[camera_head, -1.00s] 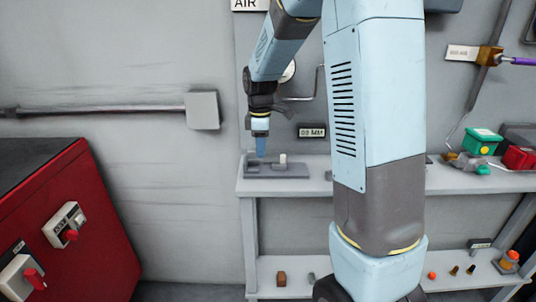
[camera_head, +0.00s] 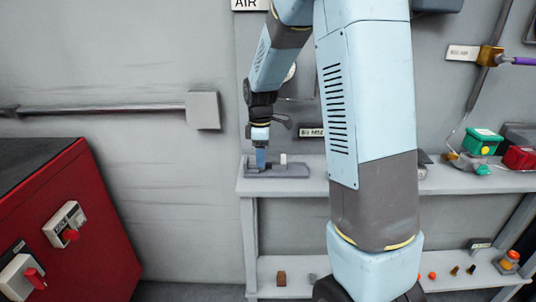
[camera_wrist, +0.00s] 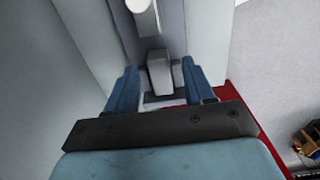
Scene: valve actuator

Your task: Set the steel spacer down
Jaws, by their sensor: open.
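My gripper (camera_head: 261,164) points down over the left part of a grey tray (camera_head: 292,173) on the upper shelf. Its blue fingers are apart in the wrist view (camera_wrist: 160,66). A small grey block (camera_wrist: 160,82), which looks like the steel spacer, shows between the fingers with a gap on each side. In the head view the fingers hide it. Whether it rests on the tray is hard to tell. A white cylinder (camera_head: 283,159) stands upright on the tray, right of my gripper; it also shows at the top of the wrist view (camera_wrist: 142,6).
The shelf (camera_head: 310,186) continues right behind my arm. Green (camera_head: 482,142) and red (camera_head: 519,157) items lie at its right. A lower shelf (camera_head: 262,289) holds small parts. A red cabinet (camera_head: 85,220) stands at the left.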

